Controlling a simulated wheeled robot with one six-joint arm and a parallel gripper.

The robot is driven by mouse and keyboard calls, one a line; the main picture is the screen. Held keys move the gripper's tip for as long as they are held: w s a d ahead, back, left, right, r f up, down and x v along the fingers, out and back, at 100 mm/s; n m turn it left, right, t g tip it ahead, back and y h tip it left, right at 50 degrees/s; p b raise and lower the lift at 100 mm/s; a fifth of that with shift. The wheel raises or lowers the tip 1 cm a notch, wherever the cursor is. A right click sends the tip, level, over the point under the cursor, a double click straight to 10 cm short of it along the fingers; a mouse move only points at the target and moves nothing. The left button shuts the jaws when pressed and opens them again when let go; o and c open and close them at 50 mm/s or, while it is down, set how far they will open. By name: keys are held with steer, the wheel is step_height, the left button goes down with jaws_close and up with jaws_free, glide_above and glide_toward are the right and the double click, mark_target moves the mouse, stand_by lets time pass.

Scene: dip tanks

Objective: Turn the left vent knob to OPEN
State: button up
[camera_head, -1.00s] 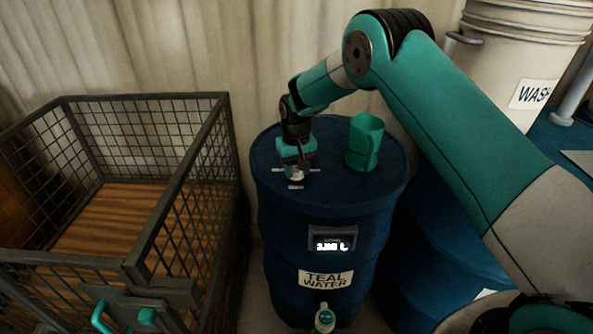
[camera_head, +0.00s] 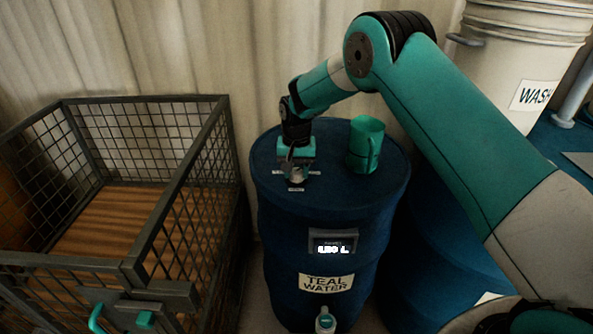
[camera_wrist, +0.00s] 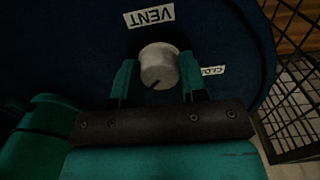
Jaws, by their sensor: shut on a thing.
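The vent knob (camera_wrist: 159,66) is a short pale grey cylinder on top of the blue TEAL WATER drum (camera_head: 280,215). My gripper (camera_wrist: 158,72) has one finger on each side of it and is shut on it. In the head view my gripper (camera_head: 297,170) points down at the drum top and mostly hides the knob. In the wrist view a dark mark on the knob points toward the bottom, slightly left. The VENT label (camera_wrist: 149,16) lies above the knob. A partly hidden label starting "CLO" (camera_wrist: 212,70) lies to its right. No OPEN label is readable.
A green mug (camera_head: 365,145) stands on the drum right of my gripper. A wire-mesh crate (camera_head: 183,200) stands left of the drum. A white WASH container (camera_head: 515,60) is at the back right. The drum has a small display (camera_head: 333,243), its digits blurred.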

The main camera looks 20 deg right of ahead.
mark_target(297, 170)
steer(key=shift+w+d+r, duration=0.1)
steer(key=shift+w, duration=0.05)
steer(key=o, duration=0.9)
step_height(297, 170, up, 17)
steer(key=shift+r+b, duration=0.15)
steer(key=shift+b, duration=0.9)
